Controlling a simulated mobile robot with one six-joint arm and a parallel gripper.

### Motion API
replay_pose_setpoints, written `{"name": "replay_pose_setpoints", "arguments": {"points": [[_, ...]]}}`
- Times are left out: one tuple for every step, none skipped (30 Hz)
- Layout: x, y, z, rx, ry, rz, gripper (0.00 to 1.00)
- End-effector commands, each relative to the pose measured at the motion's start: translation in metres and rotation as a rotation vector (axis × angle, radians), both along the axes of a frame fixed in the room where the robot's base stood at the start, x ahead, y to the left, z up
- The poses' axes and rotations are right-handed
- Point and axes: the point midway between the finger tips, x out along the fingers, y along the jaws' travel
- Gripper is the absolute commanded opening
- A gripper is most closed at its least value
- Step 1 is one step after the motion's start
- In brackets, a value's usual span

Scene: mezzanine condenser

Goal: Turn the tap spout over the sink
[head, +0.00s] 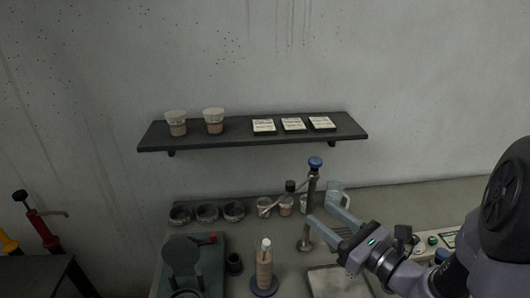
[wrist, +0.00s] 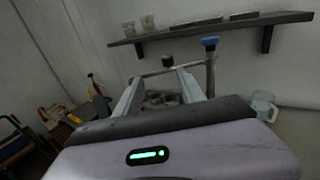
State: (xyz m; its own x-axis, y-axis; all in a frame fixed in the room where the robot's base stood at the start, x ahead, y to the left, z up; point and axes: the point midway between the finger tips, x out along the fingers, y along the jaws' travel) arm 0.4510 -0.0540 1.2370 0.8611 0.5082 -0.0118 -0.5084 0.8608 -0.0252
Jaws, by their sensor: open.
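The tap (head: 312,190) is an upright metal column with a blue cap, standing at the back of the counter. Its thin spout reaches left, with a dark knob beside it. In the wrist view the spout (wrist: 152,73) crosses just beyond my fingertips, and the blue-capped column stands to their right. A light-rimmed rectangle at the front edge looks like the sink (head: 340,282); the spout points away from it. My gripper (head: 322,207) is open, its fingers pointing toward the tap near the column; it also shows in the wrist view (wrist: 159,76). I cannot tell whether they touch it.
A wall shelf (head: 250,135) with cups and white cards hangs above. Several dark bowls (head: 207,212), a bottle (head: 264,265) and a dark machine (head: 187,262) stand to the left. A control panel (head: 436,241) lies right.

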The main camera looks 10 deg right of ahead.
Motion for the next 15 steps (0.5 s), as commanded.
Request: {"name": "replay_pose_setpoints", "arguments": {"points": [[0.004, -0.01, -0.001, 0.024, 0.004, -0.038, 0.47], [0.007, -0.013, -0.002, 0.031, 0.003, -0.05, 0.47], [0.011, -0.012, -0.003, 0.034, 0.002, -0.055, 0.47], [0.016, -0.009, -0.003, 0.034, 0.001, -0.054, 0.47], [0.021, -0.006, -0.003, 0.033, 0.0, -0.052, 0.47], [0.03, 0.0, -0.003, 0.032, 0.001, -0.049, 0.47], [0.038, 0.005, -0.003, 0.032, 0.001, -0.048, 0.47], [0.046, 0.009, -0.003, 0.03, 0.0, -0.047, 0.47], [0.057, 0.015, -0.003, 0.031, 0.001, -0.047, 0.47], [0.065, 0.02, -0.003, 0.032, 0.001, -0.047, 0.47], [0.073, 0.024, -0.003, 0.03, 0.0, -0.046, 0.47], [0.083, 0.03, -0.003, 0.031, 0.001, -0.046, 0.47], [0.091, 0.033, -0.003, 0.031, 0.001, -0.046, 0.47], [0.098, 0.037, -0.003, 0.03, 0.001, -0.046, 0.47], [0.107, 0.042, -0.003, 0.031, 0.001, -0.046, 0.47]]}}
